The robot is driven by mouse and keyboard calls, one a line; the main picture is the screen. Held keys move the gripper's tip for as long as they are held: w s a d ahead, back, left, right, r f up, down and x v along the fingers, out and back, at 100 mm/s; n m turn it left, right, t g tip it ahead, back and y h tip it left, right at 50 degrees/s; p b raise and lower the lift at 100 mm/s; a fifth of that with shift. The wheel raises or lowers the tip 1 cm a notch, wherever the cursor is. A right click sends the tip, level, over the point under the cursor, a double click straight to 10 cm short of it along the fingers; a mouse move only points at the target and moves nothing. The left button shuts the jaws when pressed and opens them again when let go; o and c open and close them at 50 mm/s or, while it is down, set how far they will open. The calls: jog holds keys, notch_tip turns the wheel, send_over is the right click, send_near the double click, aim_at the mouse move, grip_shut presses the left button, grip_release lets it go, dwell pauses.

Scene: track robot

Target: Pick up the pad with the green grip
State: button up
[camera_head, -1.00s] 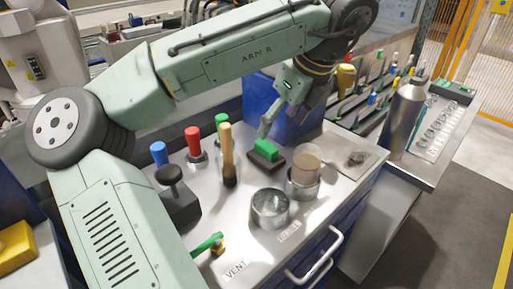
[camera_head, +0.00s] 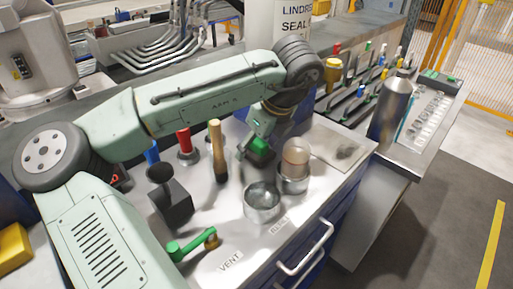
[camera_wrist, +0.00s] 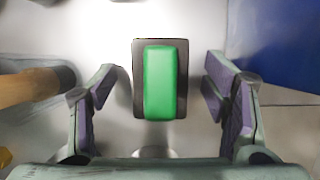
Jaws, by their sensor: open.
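The pad with the green grip (camera_wrist: 160,83) lies on the metal worktop in the wrist view, a dark base with a green grip on top. It sits between and beyond the two purple-lined fingers of my gripper (camera_wrist: 165,95), which is open with clear gaps on both sides. In the head view the pad's green grip (camera_head: 258,146) shows just under my gripper (camera_head: 253,150), partly hidden by it.
A wooden-handled tool (camera_head: 216,145) stands left of the pad; its handle also shows in the wrist view (camera_wrist: 30,87). A blue bin (camera_wrist: 278,45) is close on the right in the wrist view.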

jog(key=c, duration=1.3)
jog(key=shift+r, duration=0.1)
jog(key=shift+c, duration=0.2)
